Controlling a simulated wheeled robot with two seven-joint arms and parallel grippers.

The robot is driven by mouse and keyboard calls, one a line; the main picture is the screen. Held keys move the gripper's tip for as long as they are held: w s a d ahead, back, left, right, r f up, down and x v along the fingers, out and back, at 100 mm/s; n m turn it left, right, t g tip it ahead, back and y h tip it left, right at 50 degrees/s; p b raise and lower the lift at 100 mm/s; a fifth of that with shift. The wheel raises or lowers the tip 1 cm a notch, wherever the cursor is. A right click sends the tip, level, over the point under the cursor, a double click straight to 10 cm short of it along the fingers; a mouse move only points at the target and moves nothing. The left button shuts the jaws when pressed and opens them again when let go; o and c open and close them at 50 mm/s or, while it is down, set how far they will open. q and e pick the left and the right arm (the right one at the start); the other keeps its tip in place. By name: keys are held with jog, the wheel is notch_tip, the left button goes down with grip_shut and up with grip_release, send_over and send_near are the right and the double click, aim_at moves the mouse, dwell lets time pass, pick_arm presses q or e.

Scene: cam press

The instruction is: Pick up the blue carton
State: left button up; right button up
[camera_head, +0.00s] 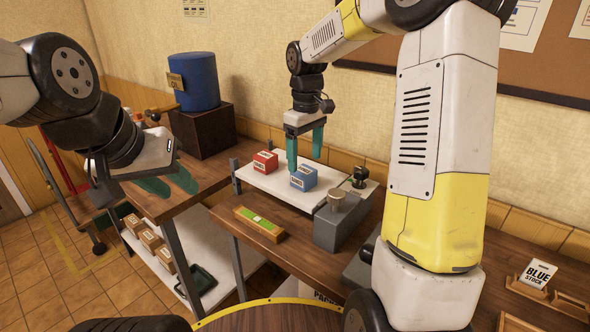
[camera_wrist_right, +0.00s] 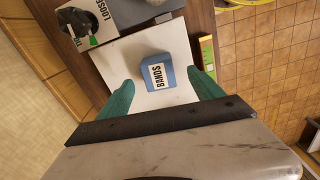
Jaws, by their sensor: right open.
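The blue carton (camera_head: 304,178) sits on a white board (camera_head: 262,183) on the bench. In the right wrist view the blue carton (camera_wrist_right: 157,73) carries a white label reading BANDS and lies ahead of the fingertips. My right gripper (camera_head: 305,152) points down at the carton, its teal fingers open; one finger overlaps the carton in the head view. In the right wrist view the open fingers (camera_wrist_right: 162,95) flank the carton's near side, with nothing between them. My left gripper (camera_head: 170,186) is at the left, away from the carton, with its teal fingers apart and empty.
A red carton (camera_head: 265,162) stands left of the blue one on the board. A blue barrel (camera_head: 195,82) stands behind left.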

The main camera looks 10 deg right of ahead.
aim_at(304, 170)
jog(key=f, duration=0.5)
jog(key=shift+w+f, duration=0.2)
jog(key=shift+w, duration=0.2)
jog(key=shift+c, duration=0.3)
jog(key=c, duration=1.4)
